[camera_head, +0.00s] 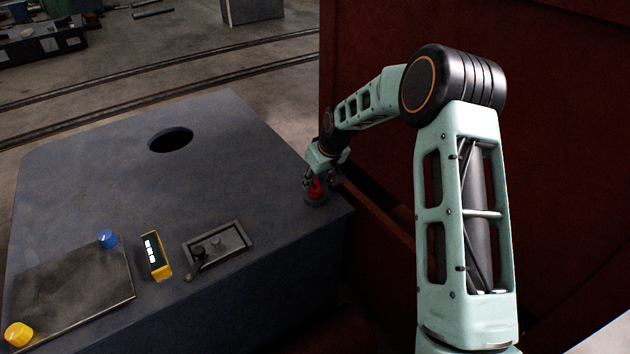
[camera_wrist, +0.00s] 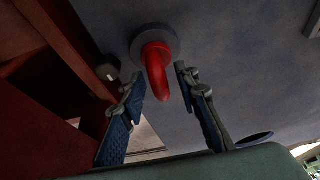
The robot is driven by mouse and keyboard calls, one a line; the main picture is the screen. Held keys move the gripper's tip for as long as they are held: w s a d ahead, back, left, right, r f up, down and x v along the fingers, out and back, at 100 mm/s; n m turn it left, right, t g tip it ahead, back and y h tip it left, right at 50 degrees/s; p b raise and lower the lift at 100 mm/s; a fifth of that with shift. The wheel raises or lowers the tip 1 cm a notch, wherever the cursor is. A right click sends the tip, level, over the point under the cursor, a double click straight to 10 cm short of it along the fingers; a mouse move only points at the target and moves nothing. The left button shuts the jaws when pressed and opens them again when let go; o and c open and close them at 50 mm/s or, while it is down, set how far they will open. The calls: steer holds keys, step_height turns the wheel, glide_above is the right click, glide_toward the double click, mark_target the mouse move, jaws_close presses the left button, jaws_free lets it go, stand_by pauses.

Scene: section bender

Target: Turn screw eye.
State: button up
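The screw eye is a red curved piece (camera_wrist: 155,68) on a round grey base (camera_wrist: 148,38), seen in the wrist view. In the head view the red piece (camera_head: 317,188) shows at the right corner of the grey cabinet top, partly hidden by my gripper. My gripper (camera_wrist: 160,84) is open, with one blue-padded finger on each side of the red piece. Gaps show between the fingers and the red piece in the wrist view. Whether either finger touches it at depth, I cannot tell.
The grey cabinet top (camera_head: 100,190) has a round hole (camera_head: 170,139), a recessed latch plate (camera_head: 216,245), a yellow-framed display (camera_head: 156,256), a blue knob (camera_head: 107,238) and a yellow knob (camera_head: 18,334). A dark red machine wall (camera_head: 560,150) stands close on the right. The top's middle is clear.

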steer(key=shift+r, duration=0.1)
steer(key=v, duration=1.1)
steer(key=shift+s+d+r, duration=0.2)
steer(key=shift+r, duration=0.15)
